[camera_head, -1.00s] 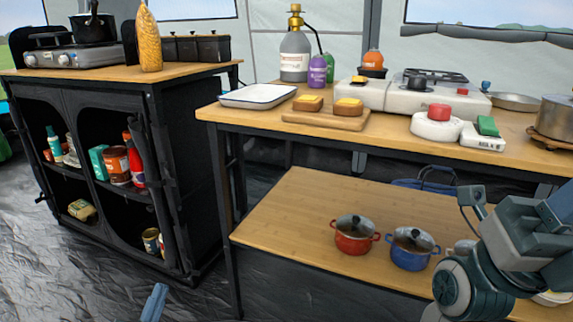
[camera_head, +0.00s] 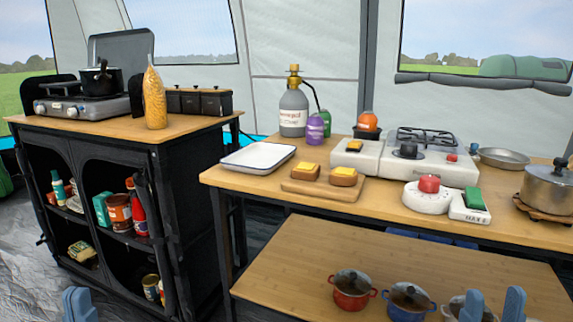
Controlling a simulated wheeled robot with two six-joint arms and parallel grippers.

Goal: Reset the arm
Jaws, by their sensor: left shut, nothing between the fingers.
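My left gripper (camera_head: 78,304) shows at the bottom left edge of the head view. Its blue fingertips are together with nothing between them, in front of the black cabinet (camera_head: 190,215). My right gripper (camera_head: 494,304) shows at the bottom right. Its two blue fingers stand apart with a gap between them, in front of the lower wooden shelf (camera_head: 400,265). I see nothing held in it. The rest of both arms is below the picture.
A red pot (camera_head: 352,292) and a blue pot (camera_head: 408,303) stand on the lower shelf. A white tray (camera_head: 258,158), a board (camera_head: 322,190) with bread, a stove (camera_head: 440,170) and a steel pot (camera_head: 547,190) crowd the table. The shelf's middle is clear.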

